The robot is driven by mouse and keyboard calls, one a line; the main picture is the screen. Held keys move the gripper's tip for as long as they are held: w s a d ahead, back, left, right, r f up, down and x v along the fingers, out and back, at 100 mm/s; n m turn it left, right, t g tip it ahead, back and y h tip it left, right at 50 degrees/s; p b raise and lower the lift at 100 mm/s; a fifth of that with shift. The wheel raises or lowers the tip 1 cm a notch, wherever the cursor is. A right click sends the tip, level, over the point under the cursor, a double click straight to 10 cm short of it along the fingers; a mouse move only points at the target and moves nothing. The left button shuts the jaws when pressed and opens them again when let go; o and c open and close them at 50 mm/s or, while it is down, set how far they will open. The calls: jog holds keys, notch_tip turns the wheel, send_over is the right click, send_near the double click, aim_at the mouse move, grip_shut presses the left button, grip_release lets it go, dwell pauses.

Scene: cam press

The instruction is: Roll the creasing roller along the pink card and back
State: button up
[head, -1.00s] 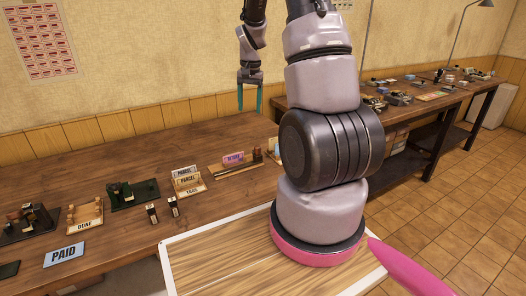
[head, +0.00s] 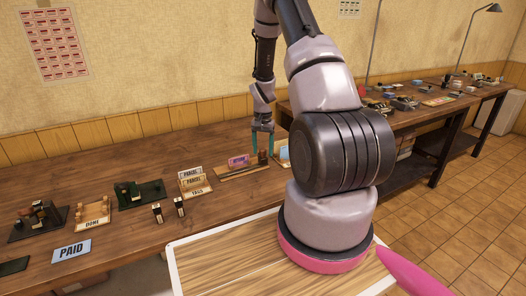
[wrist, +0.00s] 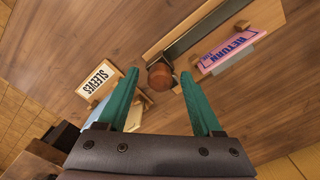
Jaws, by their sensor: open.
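The pink card (head: 238,161) stands on a wooden board on the table; in the wrist view the card (wrist: 229,48) carries the word RETURN. A brown rounded knob (wrist: 160,75), which looks like the creasing roller's handle, is at the near end of a dark strip (wrist: 207,30) beside the card. The roller (head: 263,158) also shows small in the head view. My gripper (head: 262,150) is open above it. In the wrist view the knob lies between the teal fingertips (wrist: 160,73), and I cannot tell whether they touch it. The roller's underside is hidden.
A SLEEVES sign (wrist: 100,78) stands close to the left finger in the wrist view. Sign holders (head: 193,181), a green tray (head: 139,194) and a PAID card (head: 71,251) sit further left on the table. Bare tabletop lies behind the board.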

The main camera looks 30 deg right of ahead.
jog(key=shift+f, duration=0.4)
grip_shut()
dwell(1.2)
